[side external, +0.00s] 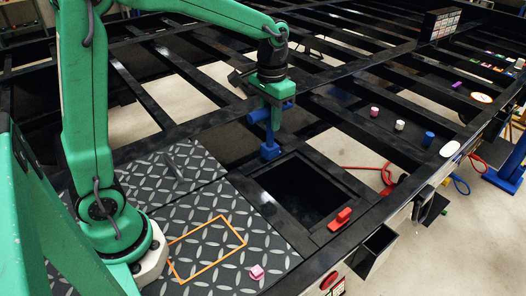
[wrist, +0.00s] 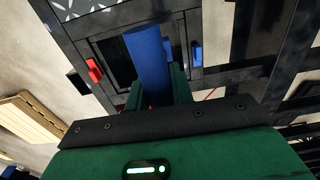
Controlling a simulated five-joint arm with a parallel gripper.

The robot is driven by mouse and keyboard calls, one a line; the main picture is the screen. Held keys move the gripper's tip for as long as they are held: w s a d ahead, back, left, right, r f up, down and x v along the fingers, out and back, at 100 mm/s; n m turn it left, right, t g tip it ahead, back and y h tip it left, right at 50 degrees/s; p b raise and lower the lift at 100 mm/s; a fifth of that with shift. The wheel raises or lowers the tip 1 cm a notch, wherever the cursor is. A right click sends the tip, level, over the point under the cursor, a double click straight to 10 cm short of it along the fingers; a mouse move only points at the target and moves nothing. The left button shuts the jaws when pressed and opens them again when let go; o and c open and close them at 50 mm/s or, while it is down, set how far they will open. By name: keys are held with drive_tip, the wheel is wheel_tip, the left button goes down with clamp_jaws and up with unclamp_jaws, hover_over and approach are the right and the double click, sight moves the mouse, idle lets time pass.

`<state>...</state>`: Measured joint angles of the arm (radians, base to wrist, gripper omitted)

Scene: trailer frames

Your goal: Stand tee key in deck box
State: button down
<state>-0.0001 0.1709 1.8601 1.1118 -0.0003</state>
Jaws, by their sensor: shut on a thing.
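The tee key (side external: 258,116) is blue, with a thick round bar that lies roughly level in my gripper (side external: 275,118). In the wrist view the blue bar (wrist: 148,55) runs between the two green fingers of my gripper (wrist: 158,90), which are shut on it. The deck box (side external: 303,183) is a dark square opening in the black frame, below and to the right of my gripper. Its dark opening also shows behind the bar in the wrist view (wrist: 112,55). The key is outside the box, above its far-left side. The key's lower part is unclear.
A blue upright piece (side external: 270,150) stands at the box's far edge, and a red tab (side external: 340,219) at its near-right edge. Tread plate (side external: 205,205) with an orange outline and a pink block (side external: 257,272) lies left. Black crossbars with open gaps lie behind.

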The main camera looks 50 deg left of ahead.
idle(0.6)
drive_tip(key=shift+w+d+f, duration=0.15)
drive_tip(key=shift+w+f, duration=0.2)
drive_tip(key=shift+f, duration=0.15)
drive_tip(key=w+d+f, duration=0.3)
drive_tip(key=f, duration=0.6)
drive_tip(key=w+d+f, duration=0.3)
drive_tip(key=f, duration=0.6)
drive_tip(key=shift+w+f, duration=0.15)
drive_tip(key=shift+w, duration=0.2)
drive_tip(key=shift+f, duration=0.15)
wheel_tip(320, 180, down, 6)
drive_tip(key=shift+f, duration=0.25)
drive_tip(key=shift+f, duration=0.6)
drive_tip(key=c, duration=1.1)
unclamp_jaws()
drive_tip(key=shift+c, duration=0.2)
